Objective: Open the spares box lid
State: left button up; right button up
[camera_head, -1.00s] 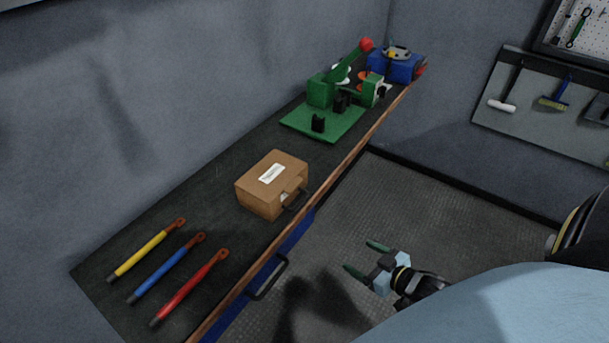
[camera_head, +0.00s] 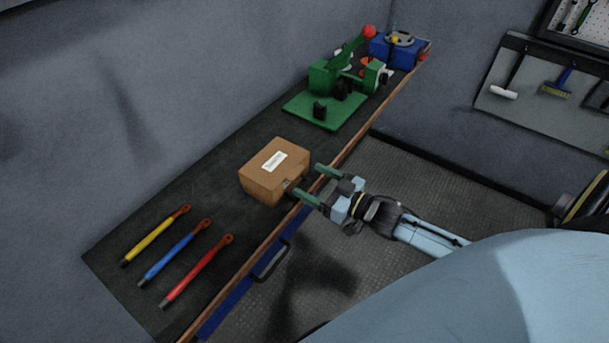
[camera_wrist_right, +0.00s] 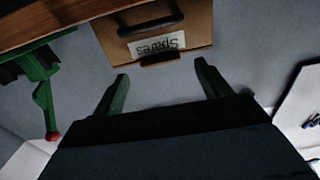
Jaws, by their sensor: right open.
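The spares box (camera_head: 262,178) is a brown box with a white label on top, sitting shut on the dark workbench. My right gripper (camera_head: 309,182) is open and empty at the bench's front edge, just in front of the box's handle side. In the wrist view its two green fingers (camera_wrist_right: 160,85) are apart, with nothing between them. Whether a finger touches the handle cannot be told. My left gripper is not in view.
Yellow (camera_head: 154,236), blue (camera_head: 175,253) and red (camera_head: 196,272) rods lie on the bench (camera_head: 225,215) left of the box. A green press (camera_head: 325,105) and a blue vise-like item (camera_head: 397,50) stand at the far end. A drawer handle (camera_head: 271,262) sticks out below the bench edge.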

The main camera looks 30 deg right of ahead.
aim_at(278, 163)
jog(key=shift+x, duration=1.65)
jog(key=c, duration=1.4)
